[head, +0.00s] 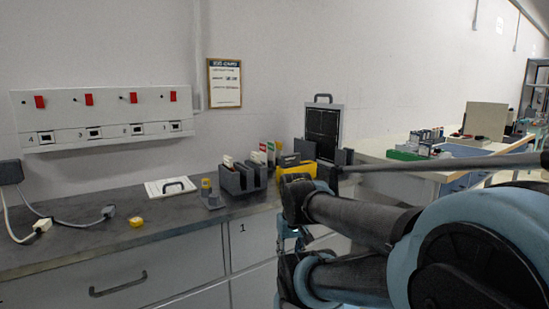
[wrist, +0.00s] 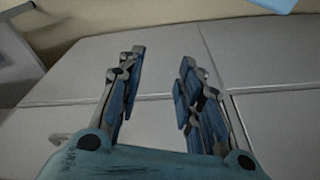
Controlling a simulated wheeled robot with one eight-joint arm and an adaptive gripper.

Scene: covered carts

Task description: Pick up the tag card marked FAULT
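Several upright cards (head: 264,151) stand in a dark grey slotted holder (head: 238,181) on the grey counter in the head view. Some cards are white, others show red and green. Their lettering is too small to read, so I cannot tell which one is marked FAULT. My gripper (wrist: 157,88) is open and empty in the wrist view, in front of pale cabinet fronts. In the head view my arm covers the right side, and my gripper's fingers cannot be made out clearly there. No card shows in the wrist view.
A yellow bin (head: 297,169) stands right of the holder. A small grey stand with a yellow top (head: 207,189), a white panel with a handle (head: 170,187), a yellow tape roll (head: 136,222) and plugs (head: 42,226) lie leftward. The front counter is mostly clear.

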